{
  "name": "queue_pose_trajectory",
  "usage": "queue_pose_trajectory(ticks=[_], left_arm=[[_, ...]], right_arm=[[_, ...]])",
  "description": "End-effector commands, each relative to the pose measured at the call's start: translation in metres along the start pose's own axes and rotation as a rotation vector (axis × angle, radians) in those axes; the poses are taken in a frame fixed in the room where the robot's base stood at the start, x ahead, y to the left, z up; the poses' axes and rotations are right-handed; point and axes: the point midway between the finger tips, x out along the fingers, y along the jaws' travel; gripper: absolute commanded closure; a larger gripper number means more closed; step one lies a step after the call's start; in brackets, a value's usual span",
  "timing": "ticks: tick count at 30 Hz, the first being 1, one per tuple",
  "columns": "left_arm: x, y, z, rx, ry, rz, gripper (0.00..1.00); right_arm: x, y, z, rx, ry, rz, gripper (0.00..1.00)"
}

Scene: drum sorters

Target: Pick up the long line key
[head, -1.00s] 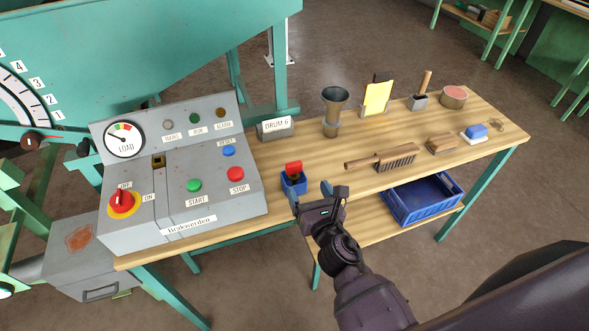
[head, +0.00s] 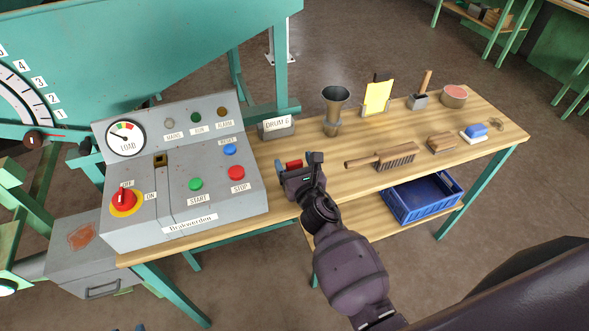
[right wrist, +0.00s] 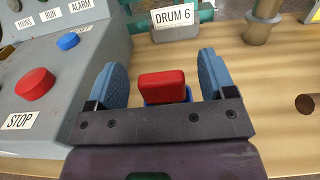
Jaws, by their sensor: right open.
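The key shows as a red block-shaped head (head: 293,164) in the head view, on the bench just right of the control panel. In the right wrist view the red head (right wrist: 162,86) stands up from a small blue holder (right wrist: 152,103). Any shaft is hidden. My right gripper (head: 298,161) is open, with its fingers to either side of the red head. In the right wrist view the head is between the two blue fingers (right wrist: 166,82), with a gap on each side. Small dark tips at the bottom edge of the head view may be my left gripper (head: 128,328).
The grey control panel (head: 180,190) with a red STOP button (right wrist: 36,84) stands close on the left. Behind are the DRUM 6 sign (head: 276,126) and a metal funnel (head: 334,105). A wire brush (head: 392,157) lies to the right. A blue crate (head: 425,200) is below.

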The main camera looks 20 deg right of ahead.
Motion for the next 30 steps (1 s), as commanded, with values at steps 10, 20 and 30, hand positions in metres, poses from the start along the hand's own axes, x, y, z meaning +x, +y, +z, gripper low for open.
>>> queue_pose_trajectory(ticks=[10,20,30], left_arm=[[-0.003,-0.001,0.006,0.000,-0.011,-0.002,0.57],[-0.003,-0.001,0.007,0.000,-0.013,-0.002,0.57],[-0.001,-0.001,0.004,0.001,-0.006,-0.001,0.57]], right_arm=[[0.022,0.000,0.000,0.001,0.001,-0.001,0.23],[0.021,0.000,0.000,0.001,0.001,-0.001,0.51],[0.021,0.000,0.000,0.001,0.000,0.000,0.78]])
